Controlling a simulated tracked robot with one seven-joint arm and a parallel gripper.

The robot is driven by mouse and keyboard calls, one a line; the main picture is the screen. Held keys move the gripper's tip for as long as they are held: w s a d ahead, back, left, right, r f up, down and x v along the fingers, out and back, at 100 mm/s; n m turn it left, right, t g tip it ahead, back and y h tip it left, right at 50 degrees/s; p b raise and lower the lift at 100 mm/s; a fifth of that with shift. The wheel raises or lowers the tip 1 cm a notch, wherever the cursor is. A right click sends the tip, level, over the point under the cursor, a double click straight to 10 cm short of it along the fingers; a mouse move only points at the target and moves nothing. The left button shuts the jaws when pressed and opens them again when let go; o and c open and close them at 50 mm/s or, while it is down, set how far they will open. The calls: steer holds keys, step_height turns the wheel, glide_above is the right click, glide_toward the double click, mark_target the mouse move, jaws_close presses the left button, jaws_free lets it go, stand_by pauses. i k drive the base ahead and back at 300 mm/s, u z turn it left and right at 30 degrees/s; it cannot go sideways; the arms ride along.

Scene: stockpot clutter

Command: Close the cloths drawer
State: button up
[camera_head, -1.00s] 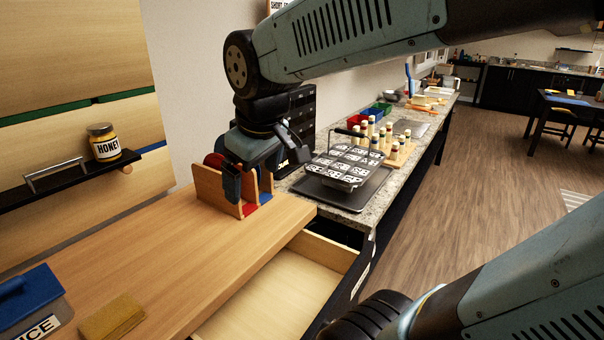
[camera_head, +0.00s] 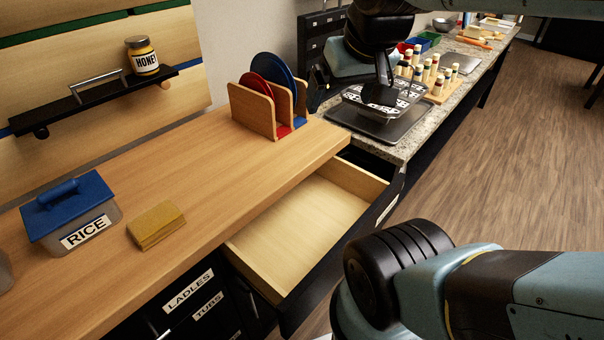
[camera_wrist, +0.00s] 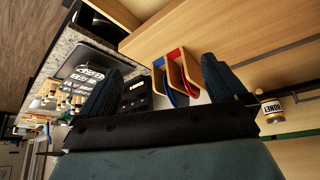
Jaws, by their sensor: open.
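A drawer (camera_head: 305,215) stands pulled out from under the wooden counter, with a pale, empty wooden inside and a dark front. A white label (camera_head: 388,208) on its front is too slanted to read. My gripper (camera_head: 350,88) is open and empty, above and behind the drawer, near the dark tray and the plate rack. It touches nothing that I can make out. In the wrist view, its two fingers (camera_wrist: 162,88) are spread wide, and part of the drawer (camera_wrist: 118,12) shows at the top left edge.
A wooden rack (camera_head: 252,112) with red and blue plates stands on the counter (camera_head: 190,150). A rice tub (camera_head: 75,215) and yellow sponge (camera_head: 156,225) lie nearer. A honey jar (camera_head: 142,56) sits on a shelf. Fronts labelled LADLES (camera_head: 190,288) and TUBS are shut. Floor at right is clear.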

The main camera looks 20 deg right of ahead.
mark_target(289, 255)
steer(key=k, duration=1.7)
steer(key=u, duration=0.35)
steer(key=i, duration=1)
steer(key=z, duration=0.05)
